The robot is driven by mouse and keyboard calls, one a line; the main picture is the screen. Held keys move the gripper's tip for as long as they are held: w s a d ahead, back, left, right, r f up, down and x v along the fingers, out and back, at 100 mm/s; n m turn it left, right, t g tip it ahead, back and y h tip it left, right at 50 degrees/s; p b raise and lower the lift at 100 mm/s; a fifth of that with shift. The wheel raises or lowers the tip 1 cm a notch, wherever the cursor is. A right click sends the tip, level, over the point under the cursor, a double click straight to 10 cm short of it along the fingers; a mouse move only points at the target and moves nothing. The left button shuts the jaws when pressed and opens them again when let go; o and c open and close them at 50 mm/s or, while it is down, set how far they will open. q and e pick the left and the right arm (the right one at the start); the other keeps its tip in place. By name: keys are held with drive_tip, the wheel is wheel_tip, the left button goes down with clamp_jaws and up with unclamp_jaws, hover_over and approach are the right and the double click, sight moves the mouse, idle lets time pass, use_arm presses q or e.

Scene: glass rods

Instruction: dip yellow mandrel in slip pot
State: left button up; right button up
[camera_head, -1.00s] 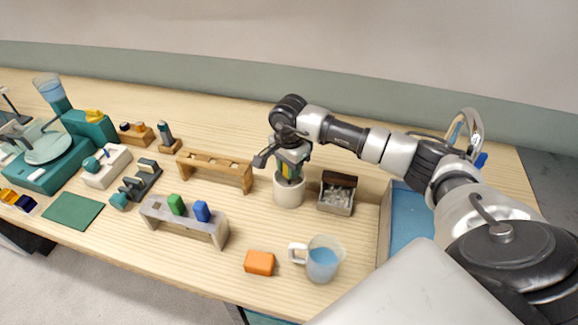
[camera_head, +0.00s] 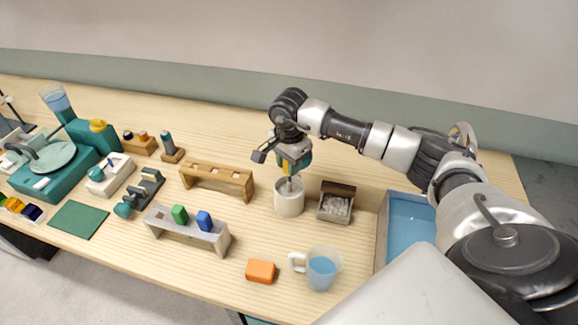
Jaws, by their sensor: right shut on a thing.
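The white slip pot (camera_head: 289,202) stands on the wooden table near the middle. My right gripper (camera_head: 292,168) points down over the pot and is shut on the yellow mandrel (camera_head: 290,166). The mandrel's yellow part shows between the fingers, and its grey lower rod (camera_head: 288,185) reaches down to the pot's mouth. I cannot tell how deep the tip is, as the rim and wall hide it. My left gripper is not in view.
A small box with pale pieces (camera_head: 335,206) stands right of the pot. A wooden rack (camera_head: 217,178) stands to the left. A grey rack (camera_head: 185,235) holds green and blue mandrels. An orange block (camera_head: 261,271) and a jug of blue liquid (camera_head: 321,272) are in front.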

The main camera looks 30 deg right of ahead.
drive_tip(key=shift+r+p, duration=1.35)
drive_tip(key=shift+r, duration=1.5)
drive_tip(key=shift+r+p, duration=1.3)
drive_tip(key=shift+r, duration=1.25)
